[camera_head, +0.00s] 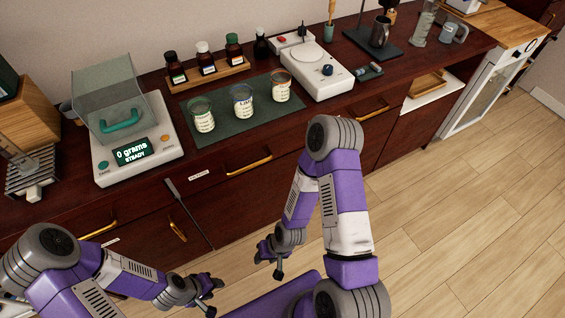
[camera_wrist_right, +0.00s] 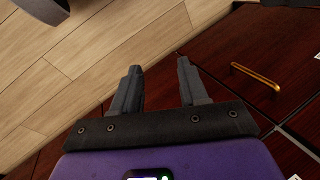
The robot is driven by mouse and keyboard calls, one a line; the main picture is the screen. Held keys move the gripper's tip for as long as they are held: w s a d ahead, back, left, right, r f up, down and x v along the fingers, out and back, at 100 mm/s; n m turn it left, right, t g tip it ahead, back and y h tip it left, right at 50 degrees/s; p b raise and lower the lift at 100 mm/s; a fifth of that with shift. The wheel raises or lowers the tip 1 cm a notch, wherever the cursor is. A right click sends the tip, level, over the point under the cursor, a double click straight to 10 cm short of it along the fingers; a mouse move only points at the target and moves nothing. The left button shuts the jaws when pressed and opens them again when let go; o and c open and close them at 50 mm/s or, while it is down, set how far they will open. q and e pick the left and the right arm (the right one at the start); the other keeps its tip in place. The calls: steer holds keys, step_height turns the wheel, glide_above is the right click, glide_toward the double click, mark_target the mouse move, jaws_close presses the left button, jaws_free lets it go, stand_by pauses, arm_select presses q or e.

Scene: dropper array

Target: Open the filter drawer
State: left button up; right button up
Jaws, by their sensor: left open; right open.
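Dark red-brown drawer fronts with brass bar handles run along the counter. One handle (camera_head: 249,161) is at the centre, beside a small white label (camera_head: 198,175) too small to read. Other handles are at the right (camera_head: 370,113) and at the left (camera_head: 98,230). I cannot tell which drawer is the filter drawer; these fronts look closed. My right gripper (camera_head: 270,263) is open and empty, low in front of the cabinet. In the right wrist view its fingers (camera_wrist_right: 158,88) are apart, with a brass handle (camera_wrist_right: 255,78) to their right, not touched. My left gripper (camera_head: 214,296) is open and empty.
On the counter stand a scale (camera_head: 138,155), a green mat (camera_head: 228,124) with several jars, a bottle rack (camera_head: 208,78) and a white device (camera_head: 315,70). A white compartment with a wooden tray (camera_head: 428,84) is at right. The wooden floor (camera_head: 460,200) is clear.

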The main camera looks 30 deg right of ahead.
steer(key=w+d+r+m+t+b, duration=0.1)
steer(key=w+r+m+t+b, duration=0.15)
steer(key=w+m+t, duration=0.65)
steer(key=m+t+h+b, duration=0.1)
steer(key=m+t+h, duration=0.3)
steer(key=m+t, duration=0.1)
glide_toward(255, 165)
steer(key=w+f, duration=0.2)
steer(key=w, duration=0.1)
steer(key=shift+m, duration=0.3)
steer(key=x, duration=0.2)
steer(key=b+x, duration=0.1)
steer(key=x, duration=0.1)
steer(key=r+x, duration=0.1)
steer(key=x, duration=0.1)
steer(key=shift+w+a+f, duration=0.1)
steer(key=shift+w+f, duration=0.05)
steer(key=shift+w, duration=0.3)
steer(key=shift+w+b, duration=0.3)
steer(key=shift+w, duration=0.2)
jaws_close()
